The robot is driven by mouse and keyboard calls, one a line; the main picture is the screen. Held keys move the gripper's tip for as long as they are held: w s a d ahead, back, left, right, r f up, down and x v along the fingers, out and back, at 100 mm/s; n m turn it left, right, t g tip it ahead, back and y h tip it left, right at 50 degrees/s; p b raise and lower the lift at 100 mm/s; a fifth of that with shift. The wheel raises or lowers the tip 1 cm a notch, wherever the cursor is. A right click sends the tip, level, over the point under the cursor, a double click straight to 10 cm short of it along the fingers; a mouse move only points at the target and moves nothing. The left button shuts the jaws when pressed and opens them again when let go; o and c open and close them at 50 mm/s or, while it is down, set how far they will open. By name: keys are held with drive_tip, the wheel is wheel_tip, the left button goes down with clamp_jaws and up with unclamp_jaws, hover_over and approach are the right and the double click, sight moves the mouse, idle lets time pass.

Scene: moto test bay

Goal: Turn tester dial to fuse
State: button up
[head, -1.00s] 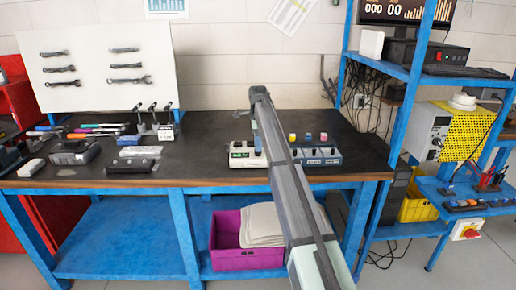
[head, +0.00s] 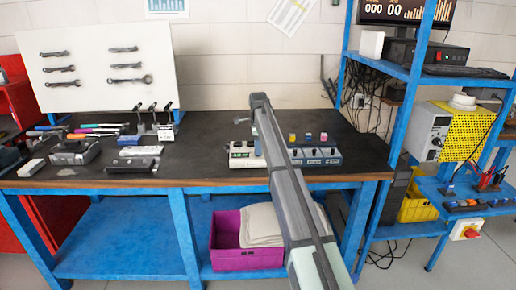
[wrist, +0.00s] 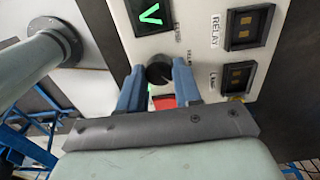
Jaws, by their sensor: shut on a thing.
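The tester (head: 244,154) is a pale box near the bench's front edge, partly behind my arm in the head view. In the wrist view its pale panel (wrist: 200,18) carries a round black dial (wrist: 159,69) with a light pointer mark. Small lettering beside the dial is too blurred to read surely. My gripper (wrist: 158,82) has its two blue fingers shut on the dial, one on each side. The fingertips are hidden behind my arm in the head view.
The panel has a green-lit display (wrist: 147,15), a red part (wrist: 163,102) between the fingers, and dark sockets labelled RELAY (wrist: 243,26) and LAMP (wrist: 237,77). A grey-blue block unit (head: 318,157) stands right of the tester. Tools lie on the bench's left.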

drive_tip(key=c, duration=0.4)
drive_tip(key=shift+o, duration=0.2)
drive_tip(key=shift+n, duration=0.4)
drive_tip(key=n, duration=0.8)
drive_tip(key=shift+n, duration=0.3)
drive_tip(key=n, duration=0.5)
drive_tip(key=shift+n, duration=2.7)
